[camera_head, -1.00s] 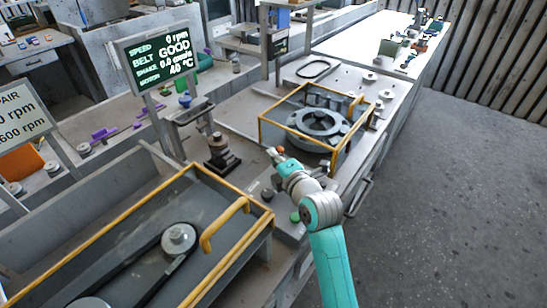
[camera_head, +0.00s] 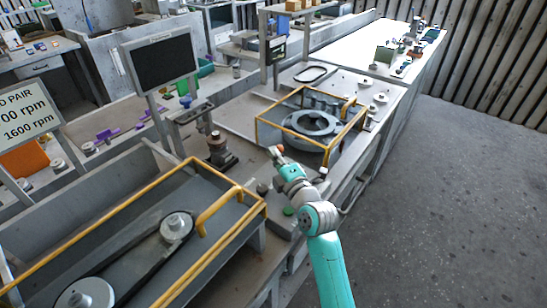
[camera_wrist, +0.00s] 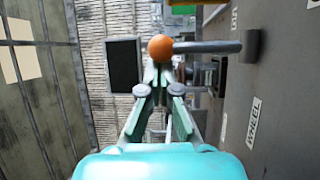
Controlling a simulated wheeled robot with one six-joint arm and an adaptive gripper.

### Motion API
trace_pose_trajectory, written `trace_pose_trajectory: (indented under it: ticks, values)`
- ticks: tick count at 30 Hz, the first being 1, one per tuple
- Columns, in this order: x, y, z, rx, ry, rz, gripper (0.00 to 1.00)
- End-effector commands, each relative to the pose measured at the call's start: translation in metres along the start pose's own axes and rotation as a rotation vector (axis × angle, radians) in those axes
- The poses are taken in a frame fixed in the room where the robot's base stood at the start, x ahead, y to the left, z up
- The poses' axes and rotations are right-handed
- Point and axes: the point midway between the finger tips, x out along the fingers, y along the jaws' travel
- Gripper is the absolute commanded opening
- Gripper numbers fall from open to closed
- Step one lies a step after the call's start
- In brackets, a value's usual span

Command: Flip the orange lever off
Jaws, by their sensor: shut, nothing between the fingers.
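The orange lever shows in the wrist view as an orange ball knob (camera_wrist: 160,48) on a grey rod. The rod runs sideways from the knob to a mount on the grey panel at right. My gripper (camera_wrist: 158,72) is shut and empty, with its fingertips just below the knob in that view. I cannot tell whether they touch it. In the head view, my gripper (camera_head: 275,155) is over the front part of the bench, with a small orange spot at its tip. The lever's rod is too small to make out there.
A yellow-framed guard (camera_head: 262,135) around a grey round housing stands beyond my gripper. A larger yellow-railed belt box (camera_head: 225,250) is at front left. The display screen (camera_head: 160,62) is dark. A green button (camera_head: 288,211) is on the bench. Open floor lies at right.

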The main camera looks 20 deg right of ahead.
Motion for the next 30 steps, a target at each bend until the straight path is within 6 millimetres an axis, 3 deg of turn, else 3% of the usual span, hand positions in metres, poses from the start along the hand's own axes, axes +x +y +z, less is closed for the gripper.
trace_pose_trajectory:
  ticks: [18,30]
  values:
    - [-0.033,0.0,0.018,-0.001,-0.002,-0.002,0.0]
    - [-0.04,-0.001,0.018,0.0,-0.001,-0.003,0.0]
